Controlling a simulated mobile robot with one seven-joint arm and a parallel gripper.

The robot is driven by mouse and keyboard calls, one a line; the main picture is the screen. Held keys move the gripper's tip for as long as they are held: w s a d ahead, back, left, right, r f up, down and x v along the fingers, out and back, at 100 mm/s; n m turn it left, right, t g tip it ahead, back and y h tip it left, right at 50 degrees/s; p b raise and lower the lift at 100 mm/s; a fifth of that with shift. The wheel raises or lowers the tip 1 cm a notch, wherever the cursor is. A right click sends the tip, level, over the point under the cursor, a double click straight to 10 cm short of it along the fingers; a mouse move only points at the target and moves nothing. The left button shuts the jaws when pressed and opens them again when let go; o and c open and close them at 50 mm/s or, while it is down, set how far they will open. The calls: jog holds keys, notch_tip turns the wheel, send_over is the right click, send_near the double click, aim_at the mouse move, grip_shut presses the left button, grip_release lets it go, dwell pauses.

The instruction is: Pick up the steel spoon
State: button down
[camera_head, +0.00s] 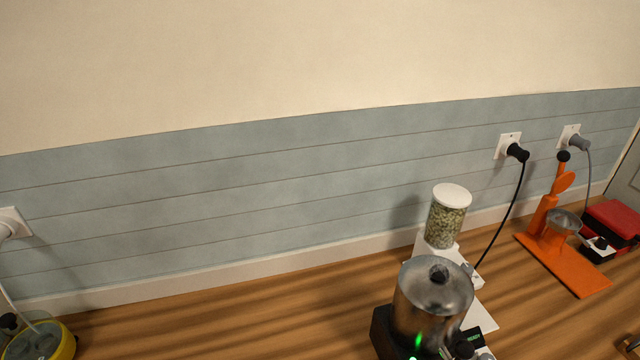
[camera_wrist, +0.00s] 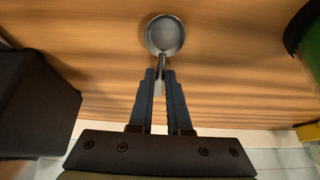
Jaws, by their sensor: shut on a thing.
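The steel spoon, with its round grey bowl (camera_wrist: 165,34), shows in the wrist view at the top centre. Its thin handle runs down between the two dark blue-grey fingers of my gripper (camera_wrist: 160,74). The fingers are close together and shut on the handle, with the bowl sticking out beyond their tips. The lower part of the handle is partly hidden by the fingers. I cannot tell whether the bowl touches the wooden surface. I make out neither the spoon nor my gripper in the head view.
A steel canister on a black base (camera_head: 432,300) stands on the wooden top (camera_head: 240,325), with a white-lidded jar (camera_head: 446,222) behind it. An orange stand (camera_head: 560,262) and red case (camera_head: 612,218) are right. In the wrist view, a dark block (camera_wrist: 35,105) is left, a green object (camera_wrist: 300,30) right.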

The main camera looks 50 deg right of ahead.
notch_tip(320, 180, up, 10)
jog(key=shift+b, duration=0.45)
jog(key=c, duration=1.4)
grip_release()
grip_shut()
